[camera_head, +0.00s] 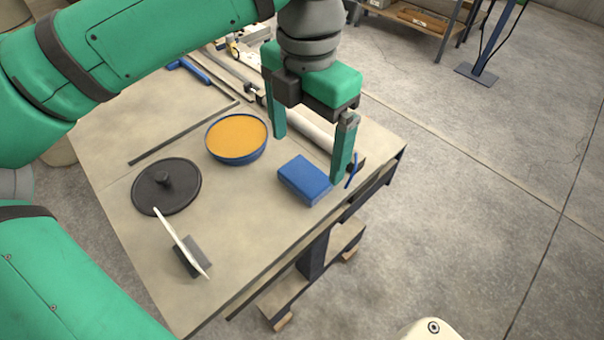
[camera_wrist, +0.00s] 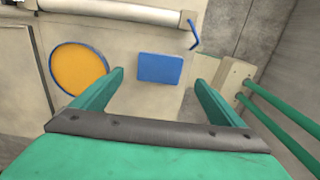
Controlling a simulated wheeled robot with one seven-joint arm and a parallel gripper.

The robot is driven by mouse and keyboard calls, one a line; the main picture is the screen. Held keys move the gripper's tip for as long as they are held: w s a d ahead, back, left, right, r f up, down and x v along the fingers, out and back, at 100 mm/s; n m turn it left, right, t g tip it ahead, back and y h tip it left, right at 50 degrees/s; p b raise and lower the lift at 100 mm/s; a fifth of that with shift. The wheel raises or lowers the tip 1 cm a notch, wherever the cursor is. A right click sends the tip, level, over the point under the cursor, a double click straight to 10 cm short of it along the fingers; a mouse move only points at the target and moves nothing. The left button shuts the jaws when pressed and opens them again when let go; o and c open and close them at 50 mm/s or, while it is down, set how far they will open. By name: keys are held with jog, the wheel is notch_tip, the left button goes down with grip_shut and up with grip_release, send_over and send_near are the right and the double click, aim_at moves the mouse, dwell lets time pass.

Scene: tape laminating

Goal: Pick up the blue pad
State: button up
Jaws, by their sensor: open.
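The blue pad (camera_head: 305,180) is a flat rectangular block lying on the table near its right edge. In the wrist view the blue pad (camera_wrist: 160,68) lies ahead of and between my two fingertips, with bare table around it. My gripper (camera_head: 310,160) is open and points down, above the table and beyond the pad in the head view. Its green fingers also show in the wrist view (camera_wrist: 160,78), spread wider than the pad, with nothing held between them.
A blue bowl with orange contents (camera_head: 237,139) stands left of the pad. A black round lid (camera_head: 166,186) and a white plate-like piece in a dark holder (camera_head: 182,243) are further left. A white roller (camera_head: 303,126) lies behind. A small blue crank (camera_wrist: 194,35) is near the table edge.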

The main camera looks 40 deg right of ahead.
aim_at(305, 175)
jog(key=shift+w+f, duration=0.1)
jog(key=shift+f, duration=0.75)
notch_tip(305, 175, down, 5)
jog(key=shift+a, duration=0.15)
jog(key=c, duration=1.1)
